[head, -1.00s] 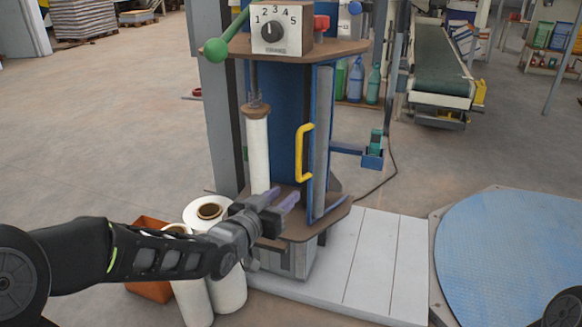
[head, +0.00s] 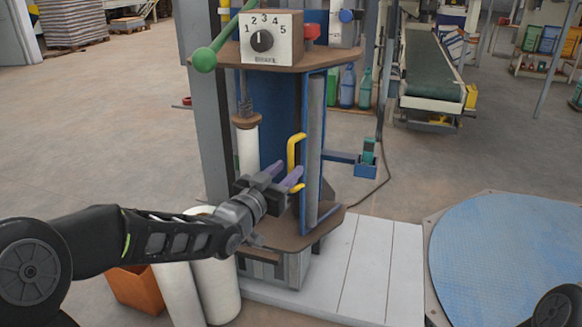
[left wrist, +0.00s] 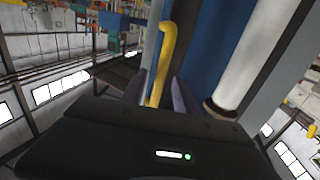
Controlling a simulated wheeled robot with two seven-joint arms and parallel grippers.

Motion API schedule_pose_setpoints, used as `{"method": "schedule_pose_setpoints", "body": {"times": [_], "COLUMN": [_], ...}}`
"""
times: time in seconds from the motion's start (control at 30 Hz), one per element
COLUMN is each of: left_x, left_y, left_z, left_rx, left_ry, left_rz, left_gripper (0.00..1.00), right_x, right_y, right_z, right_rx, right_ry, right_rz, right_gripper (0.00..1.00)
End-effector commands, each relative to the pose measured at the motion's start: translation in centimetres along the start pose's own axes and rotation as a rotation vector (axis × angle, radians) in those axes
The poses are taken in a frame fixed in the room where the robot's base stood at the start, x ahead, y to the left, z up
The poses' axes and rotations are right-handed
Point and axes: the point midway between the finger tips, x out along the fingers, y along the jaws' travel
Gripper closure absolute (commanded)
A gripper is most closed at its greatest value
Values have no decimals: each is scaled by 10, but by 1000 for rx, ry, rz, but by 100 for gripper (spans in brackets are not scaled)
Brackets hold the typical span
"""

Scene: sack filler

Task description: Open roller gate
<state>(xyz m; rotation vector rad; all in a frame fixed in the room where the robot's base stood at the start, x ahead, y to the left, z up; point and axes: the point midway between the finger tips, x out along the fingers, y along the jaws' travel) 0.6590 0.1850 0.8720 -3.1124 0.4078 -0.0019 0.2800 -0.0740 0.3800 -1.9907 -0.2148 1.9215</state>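The roller gate is a blue-edged frame with a grey upright roller (head: 316,140) on the front of the machine. Its yellow handle (head: 292,152) stands upright on the gate's left side, with its lower part partly hidden by my gripper. My left gripper (head: 281,174) is open, its two purple fingers at the handle's lower half. In the left wrist view the yellow handle (left wrist: 163,62) shows between the two spread fingers (left wrist: 160,95). I cannot tell whether they touch it. My right gripper is out of view.
A dial box (head: 271,38) and a green-knobbed lever (head: 204,60) sit on top of the machine. A white film roll (head: 248,150) stands left of the gate. Spare rolls (head: 216,290) and an orange bin (head: 137,288) are below my left arm. A blue turntable (head: 510,260) lies right.

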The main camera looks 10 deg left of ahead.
Motion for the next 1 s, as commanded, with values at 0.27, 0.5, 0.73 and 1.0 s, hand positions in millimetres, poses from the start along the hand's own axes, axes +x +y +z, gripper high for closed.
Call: {"method": "schedule_pose_setpoints", "body": {"times": [0.27, 0.5, 0.73, 1.0], "left_x": [26, 27, 26, 26], "left_y": [0, 0, 0, 0], "left_z": [1, 0, 0, 0], "left_rx": [0, 0, 0, 0], "left_ry": [-1, -1, -1, -1], "left_rz": [0, 0, 0, 0], "left_gripper": [64, 64, 82, 100], "right_x": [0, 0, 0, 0], "right_y": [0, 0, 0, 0], "right_z": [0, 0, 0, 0], "right_rx": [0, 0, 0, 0], "right_ry": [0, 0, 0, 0], "right_rz": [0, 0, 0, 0], "right_gripper": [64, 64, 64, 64]}}
